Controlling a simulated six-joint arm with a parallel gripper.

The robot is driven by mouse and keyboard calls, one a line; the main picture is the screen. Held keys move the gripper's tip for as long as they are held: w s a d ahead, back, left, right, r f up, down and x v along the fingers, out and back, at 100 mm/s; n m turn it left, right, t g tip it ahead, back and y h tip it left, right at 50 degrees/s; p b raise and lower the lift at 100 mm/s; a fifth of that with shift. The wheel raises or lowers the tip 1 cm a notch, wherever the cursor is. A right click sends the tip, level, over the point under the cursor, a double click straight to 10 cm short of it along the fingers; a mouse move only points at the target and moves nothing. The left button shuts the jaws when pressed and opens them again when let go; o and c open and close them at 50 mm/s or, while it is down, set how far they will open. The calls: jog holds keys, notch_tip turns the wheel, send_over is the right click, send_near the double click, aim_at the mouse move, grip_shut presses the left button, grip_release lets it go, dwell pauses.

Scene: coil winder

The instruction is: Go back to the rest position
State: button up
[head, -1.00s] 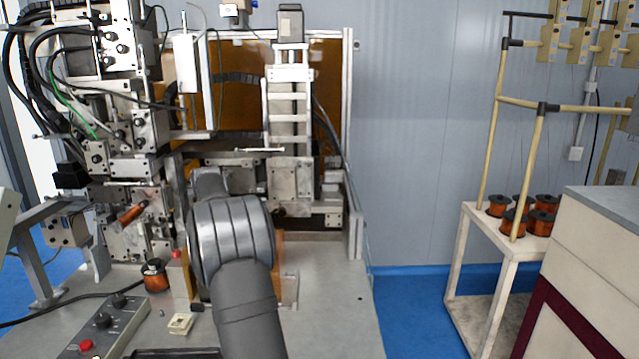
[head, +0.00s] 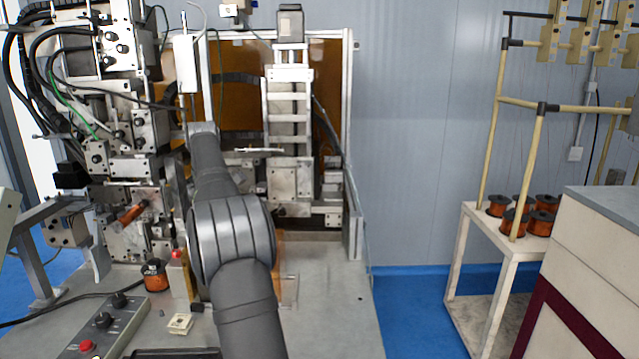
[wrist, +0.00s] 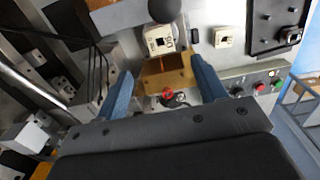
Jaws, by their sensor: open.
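My gripper (wrist: 163,88) shows in the wrist view with its two blue fingers wide apart and nothing held between them. Beyond the fingers are a brown bracket (wrist: 166,74) and a red button (wrist: 168,93), both apart from them as far as I can tell. In the head view my arm stretches up toward the coil winder (head: 290,180), and its gripper end cannot be made out there.
A copper wire spool (head: 155,276), a small cream block (head: 180,323) and a control box (head: 108,322) stand on the machine table (head: 335,300) left of my arm. Dense machine parts and cables (head: 45,75) fill the left. The table's right side is clear.

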notch_tip(320, 180, up, 6)
notch_tip(320, 180, down, 16)
jog(key=shift+f, duration=0.2)
notch_tip(320, 180, up, 7)
jog(key=shift+f, duration=0.2)
jog(key=s, duration=0.8)
jog(key=shift+s+a, duration=0.2)
jog(key=shift+a, duration=0.05)
dwell(0.3)
